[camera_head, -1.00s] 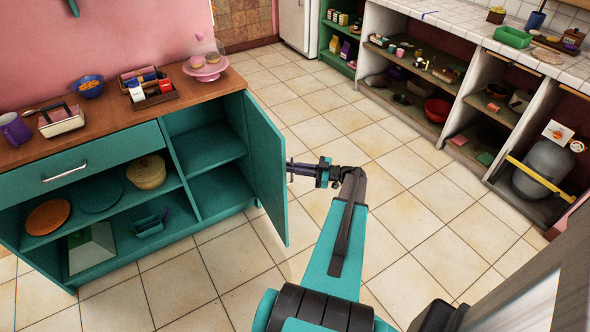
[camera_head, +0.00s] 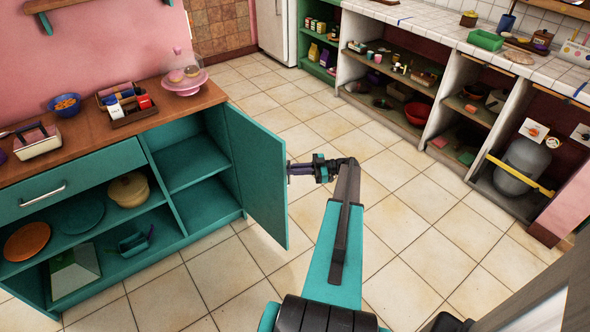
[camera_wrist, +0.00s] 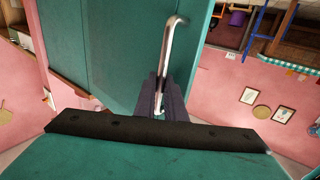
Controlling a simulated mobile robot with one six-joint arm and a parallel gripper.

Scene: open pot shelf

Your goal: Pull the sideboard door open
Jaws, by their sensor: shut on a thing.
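The teal sideboard (camera_head: 186,241) stands at the left in the head view. Its door (camera_head: 256,172) is swung out at its right end, showing two empty compartments behind it. In the wrist view the door (camera_wrist: 110,60) fills the upper middle, with a long metal handle (camera_wrist: 170,50) on its face. My gripper (camera_head: 290,168) is at the door's outer face in the head view, where the door hides the handle. In the wrist view the dark fingers of my gripper (camera_wrist: 163,105) are closed around the lower part of the handle.
On the sideboard top stand a pink cake stand (camera_head: 184,83), a divided tray (camera_head: 126,108) and a blue bowl (camera_head: 66,105). Tiled floor (camera_head: 385,240) is clear right of the door. White open shelving (camera_head: 452,92) lines the back right, with a grey gas cylinder (camera_head: 522,165).

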